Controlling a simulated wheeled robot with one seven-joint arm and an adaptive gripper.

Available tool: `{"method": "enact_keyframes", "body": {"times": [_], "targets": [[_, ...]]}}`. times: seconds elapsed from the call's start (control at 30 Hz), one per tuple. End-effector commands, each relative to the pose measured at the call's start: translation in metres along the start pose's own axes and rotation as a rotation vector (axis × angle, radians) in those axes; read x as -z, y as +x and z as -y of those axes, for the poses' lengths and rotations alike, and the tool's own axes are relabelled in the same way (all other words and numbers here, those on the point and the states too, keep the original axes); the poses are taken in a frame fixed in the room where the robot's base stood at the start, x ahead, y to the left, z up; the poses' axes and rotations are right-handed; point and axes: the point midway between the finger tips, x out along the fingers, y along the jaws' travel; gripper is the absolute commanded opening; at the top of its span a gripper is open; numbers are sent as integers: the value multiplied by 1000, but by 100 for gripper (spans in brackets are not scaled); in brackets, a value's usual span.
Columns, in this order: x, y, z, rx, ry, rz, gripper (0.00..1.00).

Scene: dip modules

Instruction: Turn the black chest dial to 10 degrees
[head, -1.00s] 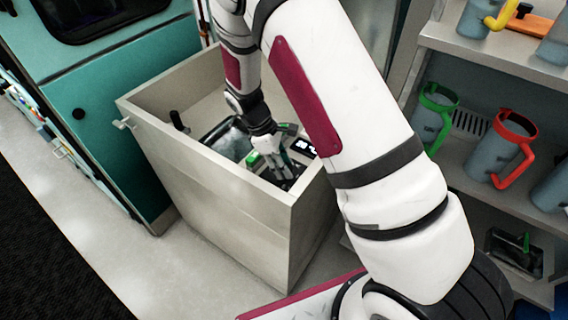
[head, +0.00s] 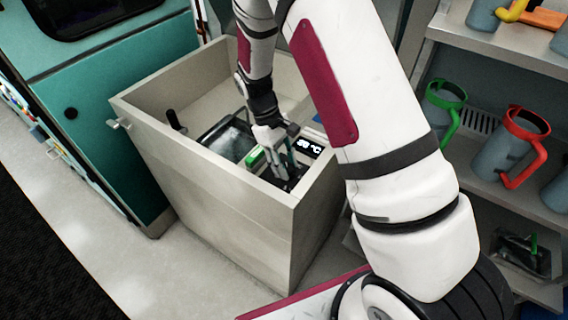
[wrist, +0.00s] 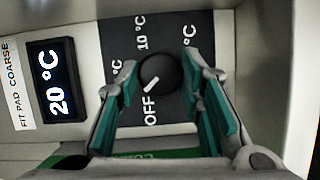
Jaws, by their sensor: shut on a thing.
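The black chest dial (wrist: 157,73) is round with a white pointer mark, on a dark plate in the wrist view. The mark slants down-left towards the OFF label (wrist: 150,107). The 10 °C label (wrist: 142,32) is above the dial, and partly covered °C labels lie to either side. My gripper (wrist: 159,76) has its green-padded fingers on both sides of the dial, shut on it. In the head view my gripper (head: 286,178) reaches down into the open chest (head: 205,190), and its fingers hide the dial.
A black display (wrist: 54,80) reads 20 °C beside the dial plate. A green part (head: 256,156) and a dark glassy bin (head: 227,138) lie inside the chest. The chest walls stand close around my gripper. Shelves with mugs (head: 512,146) are to the right.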

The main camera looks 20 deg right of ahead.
Motion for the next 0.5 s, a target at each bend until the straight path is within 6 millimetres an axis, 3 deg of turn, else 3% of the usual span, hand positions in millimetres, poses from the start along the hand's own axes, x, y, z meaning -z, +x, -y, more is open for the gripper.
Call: {"method": "enact_keyframes", "body": {"times": [0.5], "targets": [[0,0,-4,189,455,-2,6]]}}
